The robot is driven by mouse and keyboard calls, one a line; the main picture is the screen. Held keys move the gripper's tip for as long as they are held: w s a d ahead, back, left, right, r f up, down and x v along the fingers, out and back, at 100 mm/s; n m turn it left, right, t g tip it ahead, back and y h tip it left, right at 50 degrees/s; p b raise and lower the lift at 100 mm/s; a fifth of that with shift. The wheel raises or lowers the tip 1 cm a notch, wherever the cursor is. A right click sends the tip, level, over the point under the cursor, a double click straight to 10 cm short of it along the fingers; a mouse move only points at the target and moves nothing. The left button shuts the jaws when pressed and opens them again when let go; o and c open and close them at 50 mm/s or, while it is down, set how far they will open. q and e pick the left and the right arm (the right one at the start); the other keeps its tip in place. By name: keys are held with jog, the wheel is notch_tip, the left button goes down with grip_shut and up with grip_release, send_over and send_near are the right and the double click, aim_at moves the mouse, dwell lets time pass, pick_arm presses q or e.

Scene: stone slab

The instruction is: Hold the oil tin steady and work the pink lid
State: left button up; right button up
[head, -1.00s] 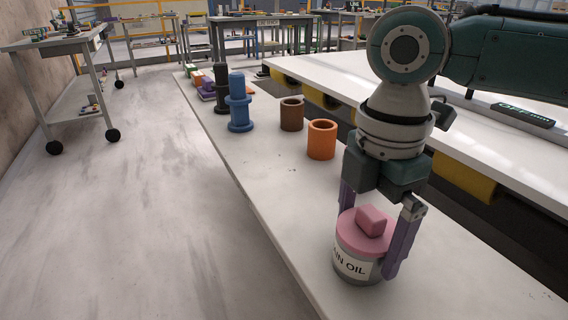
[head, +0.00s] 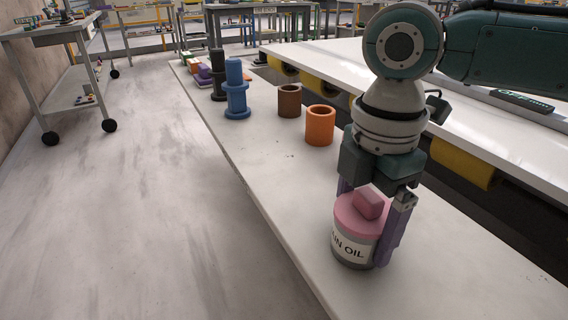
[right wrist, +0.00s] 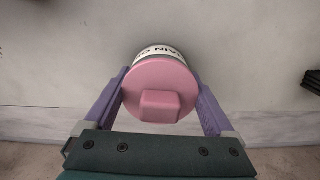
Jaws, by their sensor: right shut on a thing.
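The oil tin (head: 347,248) is a grey can with a white label, upright near the front edge of the stone slab. Its pink lid (head: 351,212), with a block-shaped knob on top, sits on it; the lid also shows in the right wrist view (right wrist: 140,92). My right gripper (head: 372,236) comes from above, its purple fingers on either side of the tin, shut on its body below the lid. In the right wrist view the fingers flank the tin and lid. The far finger is partly hidden in the head view. My left gripper is in neither view.
On the slab (head: 270,185), farther back, stand an orange cup (head: 320,127), a brown cup (head: 289,103), a blue flanged part (head: 236,102) and a black one (head: 217,80). A white table (head: 480,125) runs along the right. The slab left of the tin is clear.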

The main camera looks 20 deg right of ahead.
jog(key=c, duration=0.3)
jog(key=o, duration=1.3)
notch_tip(320, 180, up, 10)
jog(key=p, duration=0.3)
